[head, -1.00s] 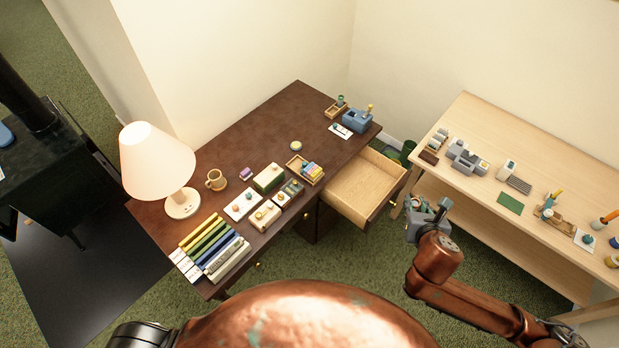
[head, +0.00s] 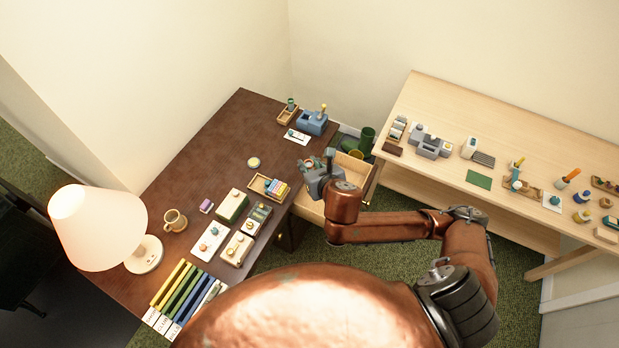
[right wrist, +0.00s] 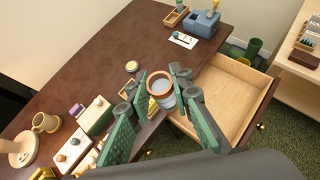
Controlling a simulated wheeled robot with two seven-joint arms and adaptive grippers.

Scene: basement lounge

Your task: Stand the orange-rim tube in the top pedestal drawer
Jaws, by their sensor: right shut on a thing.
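The orange-rim tube (right wrist: 162,92) is between the fingers of my right gripper (right wrist: 162,78) in the right wrist view. Its round orange rim faces the camera and its body looks pale blue-grey. My right gripper, also in the head view (head: 324,172), is shut on the tube. It is at the dark desk's right edge, over or beside the open top pedestal drawer (head: 367,177). The drawer's light wooden inside looks empty in the right wrist view (right wrist: 228,95); part of it is hidden by the gripper. My left gripper is out of view.
The dark desk (head: 225,150) holds a lamp (head: 100,230), a mug (head: 175,220), a small wooden tray (head: 262,186) and a blue block (head: 313,122). A green bin (head: 367,140) stands behind the drawer. A light wooden bench (head: 450,110) with several items is at right.

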